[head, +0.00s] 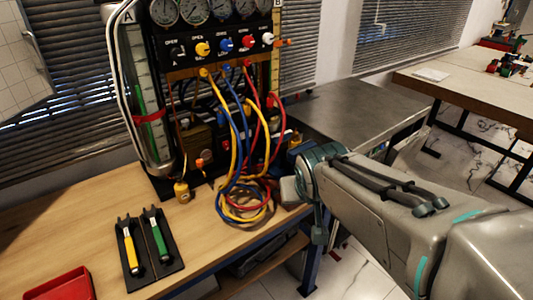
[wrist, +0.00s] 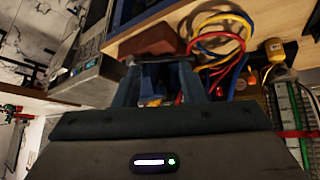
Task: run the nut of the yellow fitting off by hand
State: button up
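The yellow hose (head: 236,135) hangs in loops from the gauge rig, its upper end at a small yellow fitting (head: 203,73) below the yellow knob. The nut itself is too small to make out. In the wrist view the yellow hose (wrist: 222,16) loops beyond the fingers, and I cannot pick out its fitting there. My gripper (wrist: 159,63) has its two dark fingers apart, with blue parts and a small orange spot visible between them. I see nothing clearly held.
Blue (head: 234,112) and red (head: 271,140) hoses tangle with the yellow one. Two wrenches, yellow-handled (head: 130,250) and green-handled (head: 159,240), lie on a dark holder. A red tray (head: 62,288) sits at the front left. A grey table (head: 345,105) stands behind my arm.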

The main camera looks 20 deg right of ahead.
jog(key=shift+s+a+r+n+g+y+p, duration=0.1)
jog(key=shift+s+a+n+g+y+p, duration=0.2)
jog(key=shift+s+a+g+p, duration=0.55)
jog(key=shift+s+b, duration=0.3)
jog(key=shift+b, duration=0.05)
jog(key=s+a+f+n+g+y, duration=0.1)
jog(key=s+a+g, duration=0.1)
jog(key=s+a, duration=0.2)
jog(key=shift+s+a+f+p, duration=0.3)
jog(key=shift+s+p, duration=0.15)
jog(key=shift+s, duration=0.2)
jog(key=shift+g, duration=0.25)
dwell(0.3)
